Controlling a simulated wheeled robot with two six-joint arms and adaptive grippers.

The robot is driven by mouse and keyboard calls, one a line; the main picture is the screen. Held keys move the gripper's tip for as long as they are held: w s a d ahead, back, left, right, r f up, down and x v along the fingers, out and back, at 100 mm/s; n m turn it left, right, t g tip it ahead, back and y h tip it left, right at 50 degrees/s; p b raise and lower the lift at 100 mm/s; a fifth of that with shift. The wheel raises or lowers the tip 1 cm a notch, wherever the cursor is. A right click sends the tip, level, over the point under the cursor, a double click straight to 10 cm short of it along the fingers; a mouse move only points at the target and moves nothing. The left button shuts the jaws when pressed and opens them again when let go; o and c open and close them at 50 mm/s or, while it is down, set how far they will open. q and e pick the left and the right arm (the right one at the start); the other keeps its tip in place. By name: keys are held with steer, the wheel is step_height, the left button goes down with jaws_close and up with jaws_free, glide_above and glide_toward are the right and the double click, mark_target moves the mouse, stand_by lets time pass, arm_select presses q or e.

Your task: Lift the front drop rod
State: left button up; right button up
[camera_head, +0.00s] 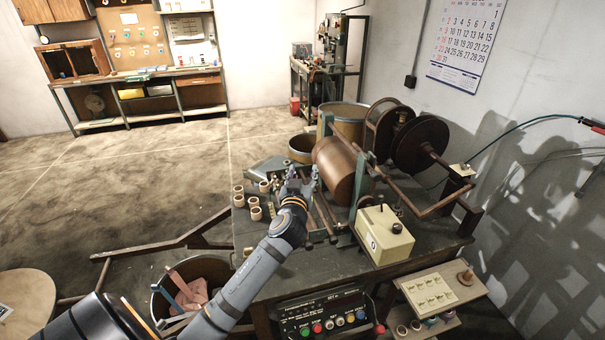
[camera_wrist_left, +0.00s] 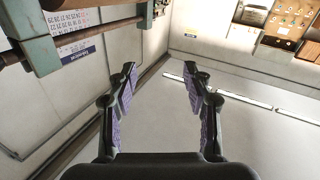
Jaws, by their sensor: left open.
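The winding machine stands on a dark green workbench (camera_head: 290,275) with a large brown drum (camera_head: 336,168) and several slim rods. Thin brown rods (camera_head: 326,212) lie just right of my left gripper, partly hidden by it; I cannot tell which one is the front drop rod. My left gripper (camera_head: 303,178) is above the bench in front of the drum, fingers pointing away. In the left wrist view, the left gripper (camera_wrist_left: 160,73) is open with nothing between its fingers. A brown rod (camera_wrist_left: 85,20) on a green bracket (camera_wrist_left: 38,57) passes at upper left, apart from the fingers.
A beige box with a knob (camera_head: 384,238) sits at the front right, and a control panel (camera_head: 325,314) is below. A bin (camera_head: 205,272) stands left of the bench.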

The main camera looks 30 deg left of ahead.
arm_select(q)
steer(key=v, duration=1.2)
steer(key=shift+c, duration=0.2)
